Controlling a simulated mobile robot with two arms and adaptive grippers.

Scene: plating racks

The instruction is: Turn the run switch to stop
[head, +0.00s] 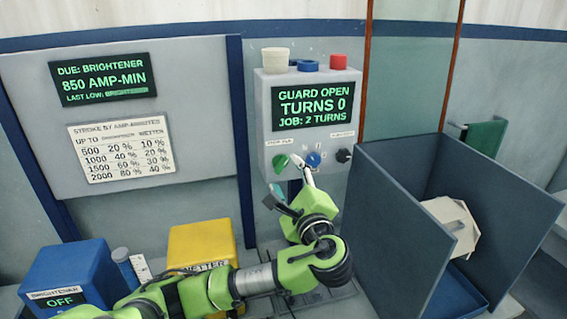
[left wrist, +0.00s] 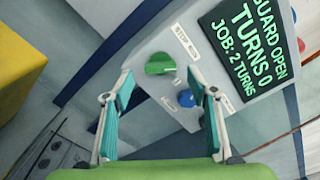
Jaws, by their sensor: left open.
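The run switch is a green knob (head: 280,161) on the front of the grey control box (head: 263,110). In the left wrist view the green knob (left wrist: 160,64) sits beside a small label (left wrist: 186,41) that appears to read stop and run. My left gripper (head: 284,180) is open just in front of the lower part of the box. In the left wrist view its two fingers (left wrist: 160,97) are spread wide, with the knob beyond and between them. I see no contact with the knob. My right gripper is not in view.
A blue knob (head: 314,159) and a black knob (head: 343,156) are right of the green one. The box display (head: 312,105) reads guard open, turns 0. A dark-walled bin (head: 400,235) stands close on the right. Yellow (head: 202,242) and blue (head: 70,270) boxes stand left.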

